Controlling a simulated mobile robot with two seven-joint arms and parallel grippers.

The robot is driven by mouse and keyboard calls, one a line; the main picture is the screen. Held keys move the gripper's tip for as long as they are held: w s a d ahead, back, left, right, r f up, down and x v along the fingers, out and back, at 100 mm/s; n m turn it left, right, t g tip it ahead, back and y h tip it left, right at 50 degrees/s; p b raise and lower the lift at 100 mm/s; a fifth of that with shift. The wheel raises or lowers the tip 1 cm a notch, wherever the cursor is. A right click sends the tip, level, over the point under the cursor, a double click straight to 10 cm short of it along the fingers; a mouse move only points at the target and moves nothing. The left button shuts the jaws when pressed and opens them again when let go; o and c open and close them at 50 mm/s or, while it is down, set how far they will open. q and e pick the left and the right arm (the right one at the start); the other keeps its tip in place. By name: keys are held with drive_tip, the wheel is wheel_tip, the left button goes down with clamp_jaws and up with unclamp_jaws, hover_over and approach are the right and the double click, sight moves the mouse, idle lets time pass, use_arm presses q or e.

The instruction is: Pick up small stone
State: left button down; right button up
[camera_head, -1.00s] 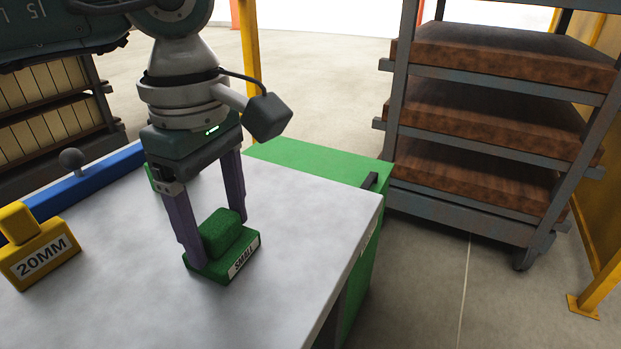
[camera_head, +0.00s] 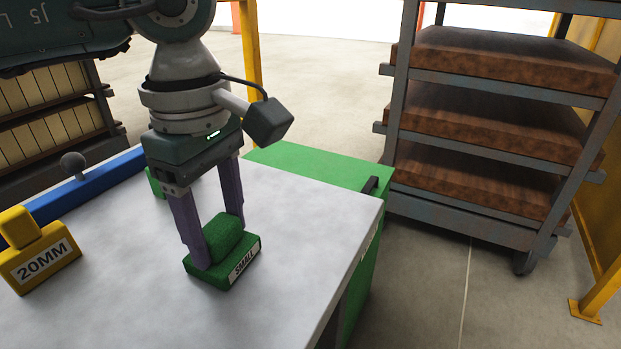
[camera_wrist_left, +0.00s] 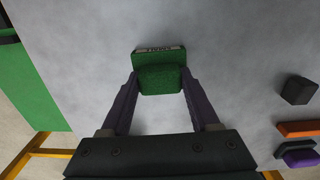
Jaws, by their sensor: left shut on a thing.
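The small stone (camera_head: 228,272) is a green block with a raised green grip on top and a white label reading "SMALL". It rests on the grey-white table top. My left gripper (camera_head: 221,240) points down over it, with its purple fingers closed on both sides of the raised grip. In the left wrist view the stone (camera_wrist_left: 160,58) lies between the fingertips of the left gripper (camera_wrist_left: 160,79). My right gripper is not in either view.
A yellow block marked "20MM" (camera_head: 42,266) stands at the left beside a blue bar (camera_head: 88,187) with a ball knob. A rack with brown boards (camera_head: 495,130) stands beyond the table. The table's right part is clear.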

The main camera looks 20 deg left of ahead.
sight(217, 226)
use_arm(q)
wheel_tip(217, 226, up, 20)
drive_tip(key=p, duration=0.2)
